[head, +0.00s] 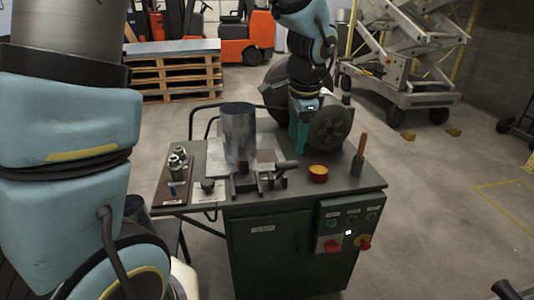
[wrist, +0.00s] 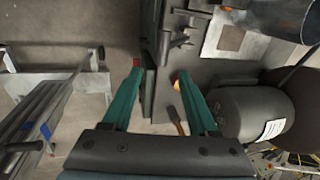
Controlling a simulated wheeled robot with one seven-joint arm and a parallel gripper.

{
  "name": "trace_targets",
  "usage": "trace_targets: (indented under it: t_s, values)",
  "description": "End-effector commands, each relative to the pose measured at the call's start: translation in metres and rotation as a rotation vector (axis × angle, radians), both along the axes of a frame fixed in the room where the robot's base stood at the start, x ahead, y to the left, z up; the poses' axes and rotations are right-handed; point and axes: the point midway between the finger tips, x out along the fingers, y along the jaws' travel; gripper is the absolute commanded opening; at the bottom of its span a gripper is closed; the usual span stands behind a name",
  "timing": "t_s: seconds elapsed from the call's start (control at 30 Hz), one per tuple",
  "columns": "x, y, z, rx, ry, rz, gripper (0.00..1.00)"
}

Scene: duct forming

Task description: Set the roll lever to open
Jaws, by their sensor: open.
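My gripper (head: 299,138) is above the back right of the green machine bench (head: 245,213), pointing down; in the wrist view its teal fingers (wrist: 160,68) are spread and empty. A dark lever-like handle (head: 286,164) lies on the small clamp fixture in front of the metal cylinder (head: 238,132). The fixture also shows in the wrist view (wrist: 172,42), beyond the fingertips. A wooden-handled upright stick (head: 361,147) stands at the bench's right; its brown handle (wrist: 176,119) shows between my fingers' bases. I cannot tell which of these is the roll lever.
Metal fittings (head: 178,160) stand on the bench's left. A control panel (head: 347,228) with buttons and a red-yellow switch is on the front. A motor-like drum (wrist: 250,113) is close on the right.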

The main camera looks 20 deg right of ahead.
Motion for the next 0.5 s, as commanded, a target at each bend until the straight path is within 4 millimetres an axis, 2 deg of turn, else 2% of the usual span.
trace_targets:
  t_s: [0.03, 0.17, 0.5]
  values:
    - [-0.003, -0.007, 0.002, 0.005, -0.004, -0.030, 0.59]
    - [-0.002, -0.010, -0.006, 0.011, -0.004, -0.047, 0.59]
    - [0.011, -0.011, -0.064, 0.011, -0.002, -0.043, 0.59]
